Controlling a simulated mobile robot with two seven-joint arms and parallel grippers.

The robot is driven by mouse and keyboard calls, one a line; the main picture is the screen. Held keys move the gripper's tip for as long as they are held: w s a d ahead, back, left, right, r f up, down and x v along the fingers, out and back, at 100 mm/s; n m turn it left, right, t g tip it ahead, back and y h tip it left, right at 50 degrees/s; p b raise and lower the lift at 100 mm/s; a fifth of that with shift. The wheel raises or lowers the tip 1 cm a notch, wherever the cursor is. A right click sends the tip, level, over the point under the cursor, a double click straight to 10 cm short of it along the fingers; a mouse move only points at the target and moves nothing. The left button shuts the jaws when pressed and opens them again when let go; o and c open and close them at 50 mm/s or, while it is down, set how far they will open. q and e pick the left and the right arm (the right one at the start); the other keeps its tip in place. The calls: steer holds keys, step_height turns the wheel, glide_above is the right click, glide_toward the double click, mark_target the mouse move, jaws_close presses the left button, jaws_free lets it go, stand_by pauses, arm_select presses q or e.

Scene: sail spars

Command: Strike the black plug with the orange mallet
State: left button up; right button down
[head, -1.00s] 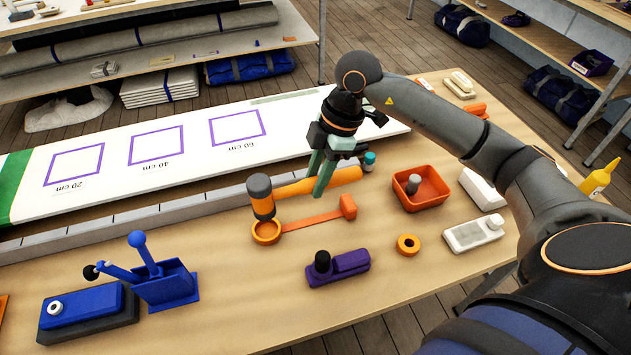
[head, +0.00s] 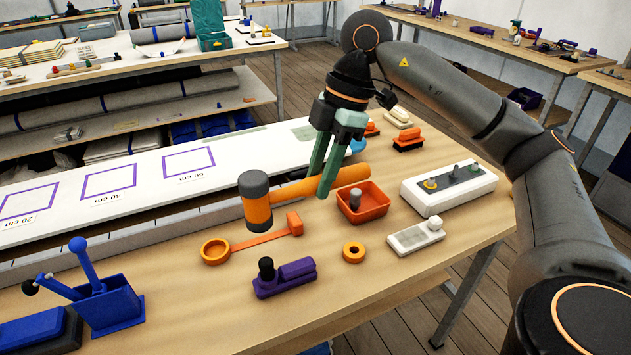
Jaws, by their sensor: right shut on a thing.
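The orange mallet (head: 258,211) has a grey-capped head and an orange handle pointing right. My right gripper (head: 322,184) is shut on the handle, and the mallet appears held above the table with its head hanging down at the left. The black plug (head: 266,267) stands upright at the left end of a purple block (head: 288,278). It is nearer the front edge than the mallet head and apart from it. My left gripper is not in view.
An orange ring-ended tool (head: 265,239) lies below the mallet. An orange tray (head: 383,207), an orange ring (head: 354,252) and a white block (head: 416,237) are to the right. A blue holder with levers (head: 110,305) stands at left. The wood around the purple block is clear.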

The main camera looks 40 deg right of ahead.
steer(key=shift+w, duration=0.1)
steer(key=shift+r, duration=0.1)
steer(key=shift+p, duration=0.35)
steer(key=shift+f+b, duration=1.3)
steer(key=shift+f, duration=0.8)
steer(key=shift+f, duration=0.2)
